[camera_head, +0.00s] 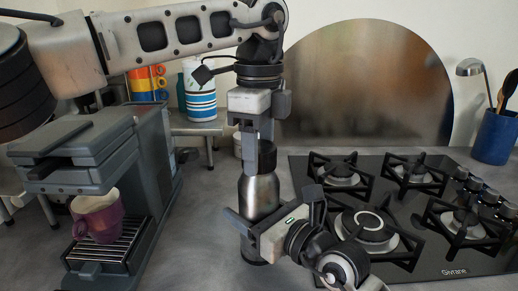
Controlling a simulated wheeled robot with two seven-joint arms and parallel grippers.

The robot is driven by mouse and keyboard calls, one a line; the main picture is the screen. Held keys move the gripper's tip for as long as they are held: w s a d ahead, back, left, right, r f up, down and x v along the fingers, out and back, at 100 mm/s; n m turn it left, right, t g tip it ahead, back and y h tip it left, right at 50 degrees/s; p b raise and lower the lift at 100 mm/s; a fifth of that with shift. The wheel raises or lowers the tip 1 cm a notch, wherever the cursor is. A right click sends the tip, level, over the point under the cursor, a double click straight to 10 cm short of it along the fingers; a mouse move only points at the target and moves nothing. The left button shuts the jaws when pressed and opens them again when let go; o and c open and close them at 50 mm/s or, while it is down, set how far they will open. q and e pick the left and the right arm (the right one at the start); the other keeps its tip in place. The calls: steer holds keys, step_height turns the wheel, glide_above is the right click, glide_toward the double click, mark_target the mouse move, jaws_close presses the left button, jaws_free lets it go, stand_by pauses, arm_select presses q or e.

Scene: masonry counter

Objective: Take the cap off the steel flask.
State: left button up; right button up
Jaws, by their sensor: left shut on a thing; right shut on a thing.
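The steel flask (261,193) stands upright on the grey counter, left of the hob. Its black cap (267,157) sits at the top of the flask, with no clear gap between them. My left gripper (258,140) points down from above and is shut on the cap, its fingers partly covering it. My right gripper (252,222) reaches in from the lower right and is shut on the flask's body, hiding part of its lower half.
A coffee machine (92,140) with a purple mug (97,217) stands at left. A black gas hob (455,262) lies close at right. Behind are striped cups (200,98), stacked coloured mugs (148,84) and a blue utensil holder (494,137). Bare counter lies before the flask.

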arm_select(q)
steer(key=shift+r, duration=1)
steer(key=shift+r, duration=0.1)
steer(key=shift+r, duration=1.95)
arm_select(e)
steer(key=o, duration=2)
steer(key=shift+c, duration=0.2)
